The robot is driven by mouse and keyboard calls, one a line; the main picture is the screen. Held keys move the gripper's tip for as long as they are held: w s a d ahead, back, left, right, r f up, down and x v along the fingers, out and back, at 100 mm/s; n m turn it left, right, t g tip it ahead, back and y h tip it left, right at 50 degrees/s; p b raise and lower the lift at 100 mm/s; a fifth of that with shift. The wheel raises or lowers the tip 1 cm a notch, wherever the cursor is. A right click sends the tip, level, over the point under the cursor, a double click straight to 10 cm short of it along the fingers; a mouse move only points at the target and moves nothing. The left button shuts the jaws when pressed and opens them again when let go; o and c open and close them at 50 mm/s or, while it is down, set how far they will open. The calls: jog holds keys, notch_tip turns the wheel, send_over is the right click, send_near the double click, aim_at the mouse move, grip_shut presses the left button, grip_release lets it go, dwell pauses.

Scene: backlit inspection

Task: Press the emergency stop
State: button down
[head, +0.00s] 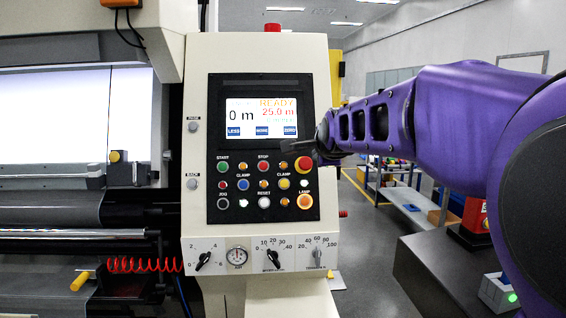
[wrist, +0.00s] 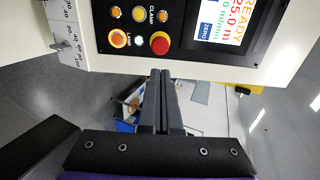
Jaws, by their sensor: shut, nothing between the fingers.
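The emergency stop is a red mushroom button with a yellow base (head: 304,164), at the right edge of the control panel just under the screen. In the wrist view the red button (wrist: 160,42) sits ahead of the fingertips. My gripper (head: 296,147) is dark and seen nearly side-on at the panel's right side, just above the button in the picture. In the wrist view its two fingers (wrist: 162,73) lie together, shut and empty, pointing toward the panel. A gap shows between fingertips and button in that view; the exact depth is hard to tell.
The control panel (head: 214,187) carries several other buttons close by, including STOP (head: 263,167) and LAMP (head: 304,201). A lit screen (head: 261,118) is above them. Rotary knobs (head: 273,251) are below. Open floor (head: 365,240) lies right of the cabinet.

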jog(key=b, duration=0.2)
send_near(306, 164)
jog(key=x, duration=0.6)
jog(key=shift+w, duration=0.4)
jog(key=shift+f, duration=0.1)
